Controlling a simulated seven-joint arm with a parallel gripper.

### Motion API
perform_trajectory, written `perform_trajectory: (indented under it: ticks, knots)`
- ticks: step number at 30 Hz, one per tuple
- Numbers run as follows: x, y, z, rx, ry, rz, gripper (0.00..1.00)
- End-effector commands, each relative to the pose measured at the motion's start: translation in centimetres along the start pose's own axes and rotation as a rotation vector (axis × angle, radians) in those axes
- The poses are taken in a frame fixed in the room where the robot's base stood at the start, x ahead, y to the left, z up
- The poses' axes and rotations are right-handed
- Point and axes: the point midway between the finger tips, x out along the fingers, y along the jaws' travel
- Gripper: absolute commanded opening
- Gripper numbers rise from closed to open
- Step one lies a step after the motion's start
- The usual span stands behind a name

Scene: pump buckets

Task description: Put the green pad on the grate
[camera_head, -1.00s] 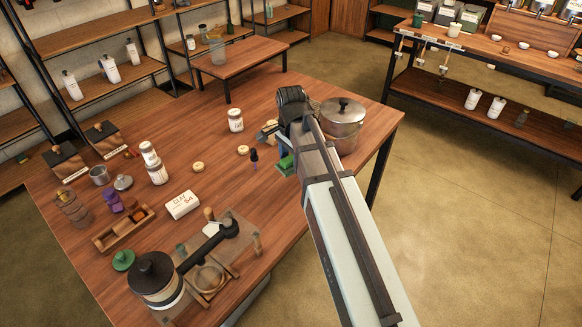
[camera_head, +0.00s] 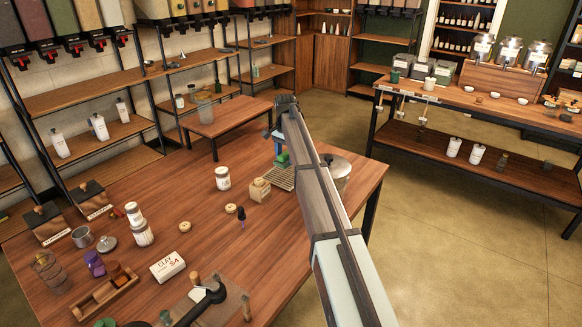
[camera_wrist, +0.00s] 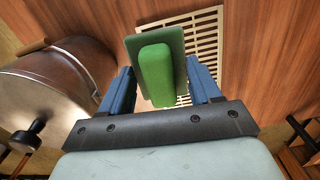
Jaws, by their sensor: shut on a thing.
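The green pad (camera_wrist: 155,72) has a thick bright-green grip on a flatter dark-green plate. My gripper (camera_wrist: 162,88), with blue fingers, is shut on it in the wrist view. In the head view the pad (camera_head: 282,159) shows as a small green patch beside my gripper (camera_head: 277,147), partly hidden by my arm. The grate (camera_wrist: 206,40) is a pale slotted panel on the wooden table; the pad covers part of it in the wrist view. In the head view the grate (camera_head: 281,178) lies below the pad, its right part hidden by my arm. The pad appears held above it.
A metal pot (camera_head: 338,168) stands right of the grate, partly behind my arm, and shows large at left in the wrist view (camera_wrist: 55,85). A small wooden box (camera_head: 260,190) stands left of the grate, with a white jar (camera_head: 222,178) further left. A raised wooden stand (camera_head: 228,116) is behind.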

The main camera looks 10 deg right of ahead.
Motion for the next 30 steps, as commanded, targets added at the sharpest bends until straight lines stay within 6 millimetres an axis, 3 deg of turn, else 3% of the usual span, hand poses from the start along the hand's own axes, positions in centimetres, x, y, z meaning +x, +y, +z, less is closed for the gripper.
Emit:
perform_trajectory:
  ticks: [1, 3, 10, 16, 25, 30]
  knots:
    - [-0.1, -1.5, -2.3, -0.008, 0.0, 0.001, 0.33]
    - [-0.1, -2.5, -4.2, -0.023, -0.001, 0.001, 0.33]
    - [-0.1, -4.2, -8.0, -0.051, 0.0, 0.001, 0.33]
    - [0.8, -4.5, -8.7, -0.06, -0.001, 0.001, 0.33]
    - [5.4, -4.4, -8.6, -0.059, -0.001, 0.001, 0.33]
    - [6.6, -4.5, -8.6, -0.059, 0.0, 0.001, 0.33]
